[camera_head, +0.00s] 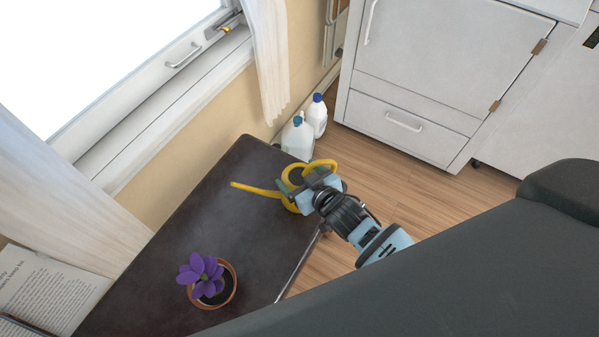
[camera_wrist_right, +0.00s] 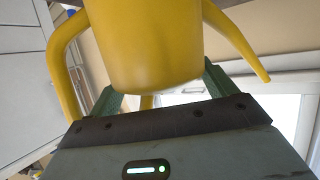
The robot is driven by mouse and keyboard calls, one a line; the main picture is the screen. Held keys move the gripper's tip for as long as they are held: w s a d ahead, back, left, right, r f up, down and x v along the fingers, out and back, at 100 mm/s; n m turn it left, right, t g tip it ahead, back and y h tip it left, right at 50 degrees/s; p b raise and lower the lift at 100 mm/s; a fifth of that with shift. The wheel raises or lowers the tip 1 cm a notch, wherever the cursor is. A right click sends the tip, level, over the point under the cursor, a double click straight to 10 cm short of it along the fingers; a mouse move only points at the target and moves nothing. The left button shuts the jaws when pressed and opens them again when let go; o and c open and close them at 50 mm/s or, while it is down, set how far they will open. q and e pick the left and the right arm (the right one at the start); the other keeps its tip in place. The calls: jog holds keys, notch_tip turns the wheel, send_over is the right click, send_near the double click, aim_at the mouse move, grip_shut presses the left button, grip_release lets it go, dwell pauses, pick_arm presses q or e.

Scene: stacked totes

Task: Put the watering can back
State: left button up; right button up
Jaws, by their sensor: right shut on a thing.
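The yellow watering can (camera_head: 290,191) is at the far right end of the dark table (camera_head: 215,207), its spout pointing left. My right gripper (camera_head: 305,190) is shut on the can's body. In the right wrist view the can (camera_wrist_right: 145,50) fills the top middle, between the green fingers of the gripper (camera_wrist_right: 160,90), with the handle at left and the spout at right. I cannot tell whether the can's base touches the table. My left gripper is not in view.
A potted purple flower (camera_head: 205,274) stands at the near end of the table. Two white jugs (camera_head: 298,138) stand on the floor beyond the table. White cabinets (camera_head: 440,70) are at the back right. The table's middle is clear.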

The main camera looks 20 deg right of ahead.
jog(key=shift+w+r, duration=0.15)
jog(key=o, duration=1)
jog(key=shift+f, duration=0.2)
jog(key=shift+o, duration=1.4)
jog(key=shift+r, duration=0.2)
jog(key=p+v, duration=0.2)
jog(key=v, duration=1)
jog(key=shift+s+f, duration=0.15)
jog(key=shift+s, duration=0.1)
